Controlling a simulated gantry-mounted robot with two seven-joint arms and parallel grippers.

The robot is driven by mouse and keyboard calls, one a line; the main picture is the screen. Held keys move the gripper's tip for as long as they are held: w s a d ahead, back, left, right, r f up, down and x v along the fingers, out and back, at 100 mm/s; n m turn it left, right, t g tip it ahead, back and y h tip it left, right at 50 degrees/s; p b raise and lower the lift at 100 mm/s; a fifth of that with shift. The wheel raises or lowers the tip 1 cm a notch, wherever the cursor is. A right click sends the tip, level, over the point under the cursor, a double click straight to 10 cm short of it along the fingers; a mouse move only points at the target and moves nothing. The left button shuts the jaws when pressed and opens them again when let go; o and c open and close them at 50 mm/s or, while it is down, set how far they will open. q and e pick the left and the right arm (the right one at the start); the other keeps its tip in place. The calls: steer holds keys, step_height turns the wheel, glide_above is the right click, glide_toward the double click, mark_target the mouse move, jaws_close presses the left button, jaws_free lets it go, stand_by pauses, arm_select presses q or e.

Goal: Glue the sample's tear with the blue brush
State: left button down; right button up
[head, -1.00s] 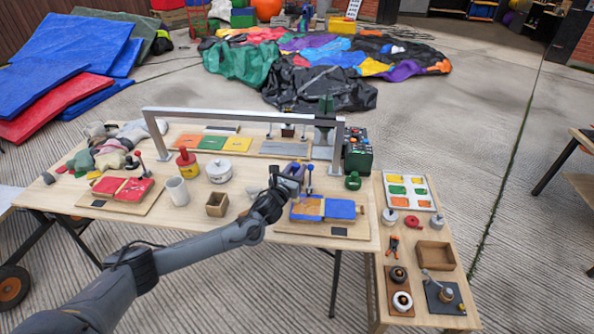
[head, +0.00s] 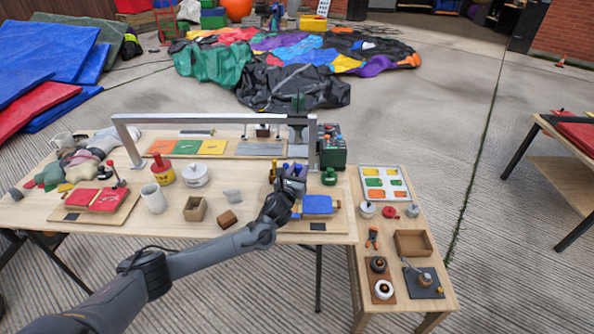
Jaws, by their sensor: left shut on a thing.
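The blue sample (head: 317,205) lies on a wooden board (head: 290,226) at the table's right end. My arm and gripper cover its left part, and I cannot make out the tear. My left gripper (head: 293,187) is over the sample's left side, shut on a slim upright thing that appears to be the blue brush (head: 298,171). Only a small blue part shows; its lower end is hidden. I cannot tell whether it touches the sample. My right gripper is not in view.
A red-and-yellow glue pot (head: 163,172), white pot (head: 194,175), white mug (head: 153,198) and small wooden box (head: 195,209) stand mid-table. A metal frame (head: 215,118) spans the back. A side table (head: 408,290) adjoins at right.

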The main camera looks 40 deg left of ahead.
mark_target(298, 166)
arm_select(q)
step_height(298, 166, up, 2)
steer(key=shift+s+r+p, duration=0.1)
steer(key=shift+r+p, duration=0.15)
steer(key=shift+p, duration=0.1)
steer(key=shift+a+r+p, duration=0.15)
steer(key=shift+r+p, duration=0.6)
steer(key=shift+p, duration=0.05)
step_height(298, 166, up, 2)
steer(key=shift+r+p, duration=0.15)
steer(key=shift+p, duration=0.95)
steer(key=shift+r+p, duration=0.9)
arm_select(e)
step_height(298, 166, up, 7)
arm_select(q)
steer(key=shift+f, duration=0.1)
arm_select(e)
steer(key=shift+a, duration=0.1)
